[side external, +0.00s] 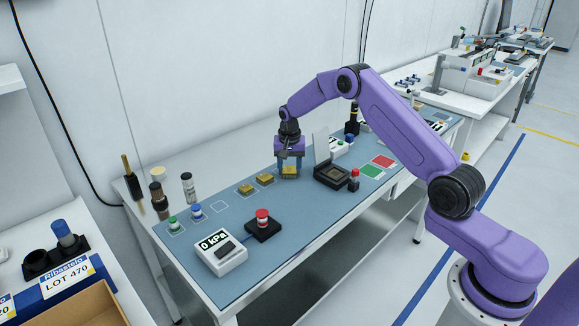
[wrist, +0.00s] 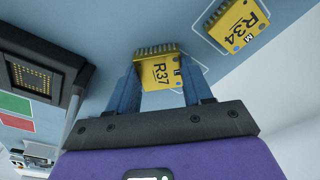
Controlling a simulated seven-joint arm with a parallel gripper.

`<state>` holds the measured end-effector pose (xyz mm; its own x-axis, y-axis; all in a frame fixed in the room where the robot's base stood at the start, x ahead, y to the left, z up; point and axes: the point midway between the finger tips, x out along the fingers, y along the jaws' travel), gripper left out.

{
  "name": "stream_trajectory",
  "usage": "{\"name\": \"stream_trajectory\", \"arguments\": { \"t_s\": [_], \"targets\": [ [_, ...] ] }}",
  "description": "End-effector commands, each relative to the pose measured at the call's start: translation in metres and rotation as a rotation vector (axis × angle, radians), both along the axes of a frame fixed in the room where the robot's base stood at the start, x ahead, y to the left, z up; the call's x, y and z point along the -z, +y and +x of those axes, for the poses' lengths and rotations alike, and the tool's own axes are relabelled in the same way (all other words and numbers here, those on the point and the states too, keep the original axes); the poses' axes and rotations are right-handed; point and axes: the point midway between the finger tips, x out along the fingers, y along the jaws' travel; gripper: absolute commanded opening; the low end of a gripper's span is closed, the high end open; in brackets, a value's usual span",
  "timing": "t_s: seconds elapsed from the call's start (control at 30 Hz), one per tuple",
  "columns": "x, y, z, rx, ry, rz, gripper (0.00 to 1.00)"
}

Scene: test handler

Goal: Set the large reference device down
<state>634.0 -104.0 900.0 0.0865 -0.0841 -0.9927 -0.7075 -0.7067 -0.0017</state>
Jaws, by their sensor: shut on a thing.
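My gripper (side external: 290,163) is shut on a yellow chip-like device marked R37 (wrist: 160,73), with pins along one edge. The held device also shows in the side view (side external: 289,173), low over the blue mat (side external: 250,211). A white outline on the mat shows around it in the wrist view. I cannot tell whether its underside touches the mat. A second yellow device marked R34 (wrist: 238,24) lies in its own outline beside it. In the side view two yellow devices, one nearer (side external: 265,180) and one farther left (side external: 246,189), lie in a row.
An open black test socket (side external: 332,175) with a raised lid stands right of my gripper; it also shows in the wrist view (wrist: 36,78). Green (side external: 372,171) and red (side external: 384,161) squares lie beyond. An empty outline (side external: 220,206), a red button (side external: 262,217) and a 0 kPa gauge (side external: 219,252) are leftward.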

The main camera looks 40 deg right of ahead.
Motion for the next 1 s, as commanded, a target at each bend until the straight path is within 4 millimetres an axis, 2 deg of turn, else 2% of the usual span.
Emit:
{"name": "stream_trajectory", "arguments": {
  "t_s": [0.1,0.13,0.2,0.5,0.63,0.77,1.0],
  "targets": [
    [0.003,0.000,0.000,0.000,0.000,0.000,0.14],
    [0.003,0.000,0.000,0.000,0.000,0.000,0.53],
    [0.003,0.000,0.000,0.000,-0.001,-0.001,0.76],
    [0.002,0.000,0.000,0.000,0.000,0.000,0.76],
    [-0.006,0.000,0.000,0.000,-0.001,0.000,0.76],
    [-0.026,0.002,-0.001,0.000,-0.004,0.000,0.76],
    [-0.074,0.006,-0.006,0.000,-0.005,-0.001,0.76]
  ]
}}
